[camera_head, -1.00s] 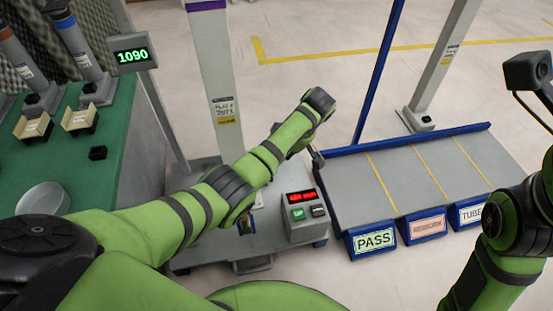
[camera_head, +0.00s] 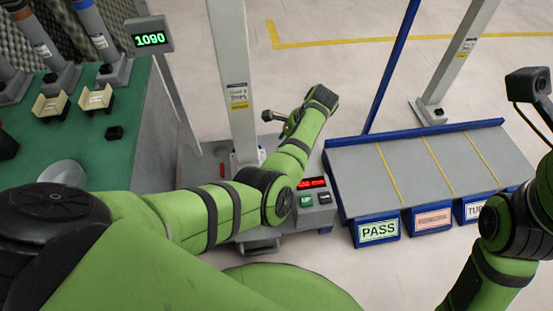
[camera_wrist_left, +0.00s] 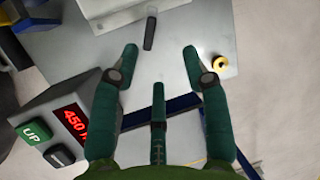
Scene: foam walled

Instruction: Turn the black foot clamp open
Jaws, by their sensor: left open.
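In the left wrist view a short black lever, which looks like the black foot clamp (camera_wrist_left: 150,32), stands out on the grey plate (camera_wrist_left: 95,55). It lies just beyond my left gripper (camera_wrist_left: 161,52), roughly between the lines of its outer fingers and nearer the left one. The gripper's green fingers are spread apart with nothing between them. In the head view my left gripper (camera_head: 276,124) hangs over the grey platform by the white column (camera_head: 234,90). I cannot make out the clamp there. My right arm shows at the right edge, but its gripper is out of view.
A control box (camera_head: 314,200) with a red display and an UP button stands near my left forearm. A sloped grey rack (camera_head: 400,175) with a PASS bin (camera_head: 378,231) is right; a green bench (camera_head: 80,150) is left.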

